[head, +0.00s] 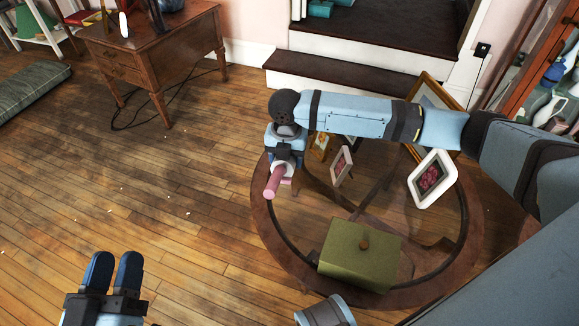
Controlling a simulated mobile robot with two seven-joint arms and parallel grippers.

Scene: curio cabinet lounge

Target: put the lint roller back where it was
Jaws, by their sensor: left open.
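The lint roller (273,182), with a pink handle and a paler part near the grip, is at the end of my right arm. My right gripper (286,166) points down and appears shut on it; its fingertips are partly hidden. The roller is tilted, over the left rim of the round glass-topped table (262,226) as seen in the head view; its height above the table is hard to tell. My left gripper (114,272) is at the bottom left over the wooden floor, open and empty, apart from everything.
On the table are a green box with a brown knob (345,262), a white picture frame (433,178), a smaller pinkish frame (341,166) and gold-coloured frames. A wooden desk (150,60) stands upper left, a dark step (340,75) behind. The floor at left is mostly clear.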

